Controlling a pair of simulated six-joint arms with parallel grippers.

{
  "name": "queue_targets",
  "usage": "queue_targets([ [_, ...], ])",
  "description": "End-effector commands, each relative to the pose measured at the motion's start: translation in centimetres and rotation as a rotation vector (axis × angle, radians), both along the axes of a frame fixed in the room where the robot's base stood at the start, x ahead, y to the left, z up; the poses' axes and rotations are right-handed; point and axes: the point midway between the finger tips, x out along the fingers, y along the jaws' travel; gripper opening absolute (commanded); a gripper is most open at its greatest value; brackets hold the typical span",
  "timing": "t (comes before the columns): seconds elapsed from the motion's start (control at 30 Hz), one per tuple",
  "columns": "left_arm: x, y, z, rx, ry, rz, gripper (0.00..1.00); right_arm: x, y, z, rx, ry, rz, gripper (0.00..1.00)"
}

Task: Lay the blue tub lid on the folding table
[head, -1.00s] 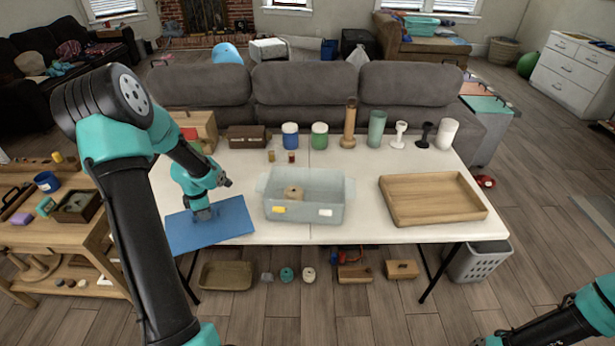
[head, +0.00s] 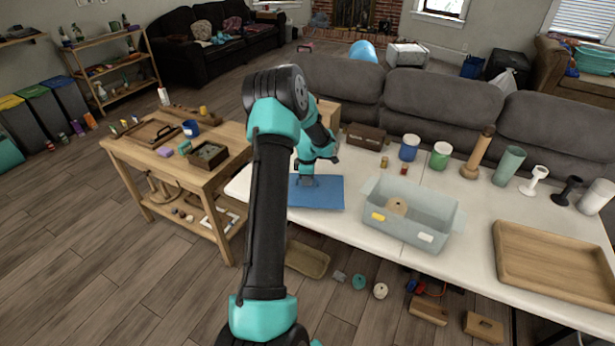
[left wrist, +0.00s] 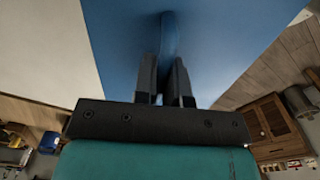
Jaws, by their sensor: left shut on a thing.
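The blue tub lid (head: 328,194) is a flat blue panel at the left end of the white folding table (head: 455,262). My left gripper (head: 307,180) is shut on the lid's upright handle. In the left wrist view the gripper (left wrist: 166,75) has its two fingers on either side of the blue handle (left wrist: 168,32), and the lid (left wrist: 215,45) spreads around it. In the head view the lid appears over the tabletop, inside the front edge. I cannot tell whether it touches the table. My right gripper is not in view.
A translucent tub (head: 410,232) with a round tan item inside stands just right of the lid. A wooden tray (head: 555,265) lies farther right. Jars, cups and a dark box (head: 367,137) line the back. A wooden workbench (head: 190,170) stands to the left.

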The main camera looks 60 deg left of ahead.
Motion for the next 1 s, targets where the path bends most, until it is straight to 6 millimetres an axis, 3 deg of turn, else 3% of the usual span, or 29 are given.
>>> queue_targets([
  [0.4, 3.1, 5.1, -0.6, 0.000, -0.001, 0.001, 0.00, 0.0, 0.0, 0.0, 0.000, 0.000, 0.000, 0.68],
  [0.83, 3.4, 5.6, -0.7, -0.001, 0.001, -0.001, 0.00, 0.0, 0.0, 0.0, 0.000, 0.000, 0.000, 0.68],
  [1.0, 3.3, 5.5, -2.4, -0.002, 0.001, 0.000, 0.00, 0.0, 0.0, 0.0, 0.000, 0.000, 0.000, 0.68],
])
